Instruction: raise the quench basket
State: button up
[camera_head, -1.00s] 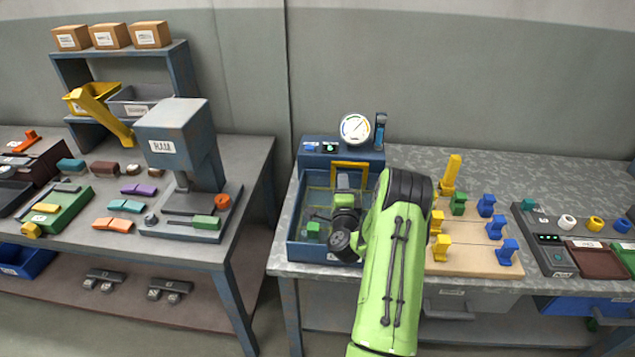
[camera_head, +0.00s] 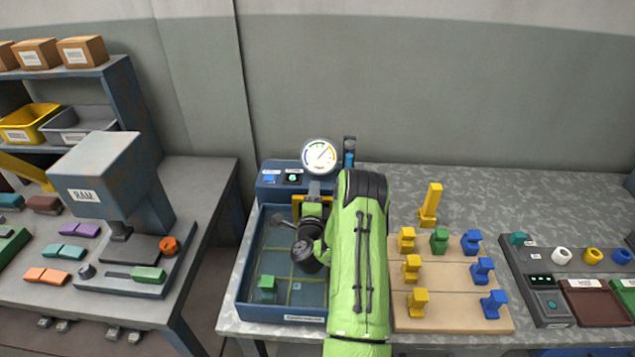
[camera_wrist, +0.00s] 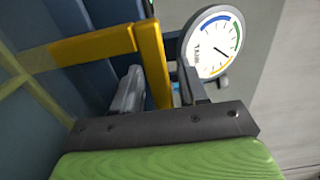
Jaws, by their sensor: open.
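The quench basket (camera_head: 275,262) shows as a yellow grid low inside the blue tank (camera_head: 243,275), with a green block (camera_head: 267,289) in it. Its yellow handle (camera_head: 297,204) stands at the tank's back and is partly hidden by my gripper (camera_head: 313,193). In the wrist view, my gripper (camera_wrist: 158,56) is open. An upright yellow bar of the handle (camera_wrist: 152,65) appears between the two fingers. I cannot tell whether either finger touches it.
A dial gauge (camera_head: 320,156) stands just behind the tank, close to the fingers in the wrist view. A wooden board (camera_head: 450,320) with coloured blocks lies to the right. A press marked RAM (camera_head: 105,180) stands on the left bench.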

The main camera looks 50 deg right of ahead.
jog(key=shift+w+r, duration=0.1)
jog(key=shift+r, duration=0.05)
jog(key=shift+c, duration=0.3)
grip_shut()
notch_tip(320, 180, up, 7)
jog(key=p, duration=0.5)
jog(key=shift+p, duration=0.35)
jog(key=shift+d, duration=0.1)
